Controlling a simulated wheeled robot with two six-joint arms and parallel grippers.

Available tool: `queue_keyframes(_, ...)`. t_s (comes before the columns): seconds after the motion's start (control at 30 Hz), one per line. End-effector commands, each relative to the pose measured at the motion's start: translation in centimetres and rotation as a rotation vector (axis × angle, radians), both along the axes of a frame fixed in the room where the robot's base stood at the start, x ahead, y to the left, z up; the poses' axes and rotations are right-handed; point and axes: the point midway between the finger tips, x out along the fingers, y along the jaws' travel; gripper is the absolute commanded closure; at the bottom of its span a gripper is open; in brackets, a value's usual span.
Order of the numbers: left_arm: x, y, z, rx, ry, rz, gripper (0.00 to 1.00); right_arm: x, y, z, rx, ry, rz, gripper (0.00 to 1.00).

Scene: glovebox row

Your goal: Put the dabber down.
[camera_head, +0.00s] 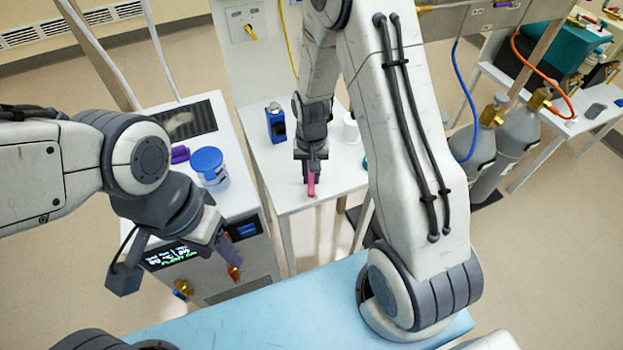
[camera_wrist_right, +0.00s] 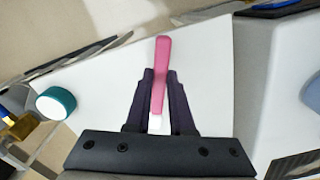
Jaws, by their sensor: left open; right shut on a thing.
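The dabber (camera_wrist_right: 161,72) is a slim pink stick with a white end. My right gripper (camera_wrist_right: 160,80) is shut on it, its dark fingers on either side of the stick. In the head view the dabber (camera_head: 311,186) points down over the small white table (camera_head: 288,190), close above or touching its top; I cannot tell which. My right gripper (camera_head: 311,166) is partly seen from behind there. My left gripper (camera_head: 225,246) is open and empty, in front of the white machine on the left.
A blue bottle (camera_head: 275,122) and a white round container (camera_head: 350,128) stand farther back on the table. A blue-lidded jar (camera_head: 209,168) and a purple item (camera_head: 180,154) are on the machine. A teal-capped white item (camera_wrist_right: 54,102) lies left of the dabber.

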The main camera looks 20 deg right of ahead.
Motion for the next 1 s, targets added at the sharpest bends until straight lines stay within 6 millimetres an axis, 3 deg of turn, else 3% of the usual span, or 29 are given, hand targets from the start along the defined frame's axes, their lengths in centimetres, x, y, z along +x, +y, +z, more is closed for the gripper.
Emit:
queue_keyframes(0.2,0.0,0.0,0.5,0.000,0.000,0.000,0.49,-0.1,0.0,-2.5,0.000,0.002,0.000,1.00)
queue_keyframes(0.57,0.0,0.0,0.1,0.000,0.000,0.000,0.49,0.0,-0.1,-2.9,0.000,0.000,0.001,1.00)
queue_keyframes(0.6,0.0,0.0,0.2,0.000,0.000,0.000,0.49,0.0,-0.1,-2.8,0.000,0.000,0.001,0.68)
queue_keyframes(0.67,0.0,0.0,0.2,0.000,0.000,0.000,0.49,0.0,-0.1,-2.8,0.000,0.000,0.001,0.49)
queue_keyframes(1.0,0.0,0.0,0.4,0.000,0.000,0.000,0.49,0.0,-0.1,-2.5,0.000,0.000,0.001,0.49)
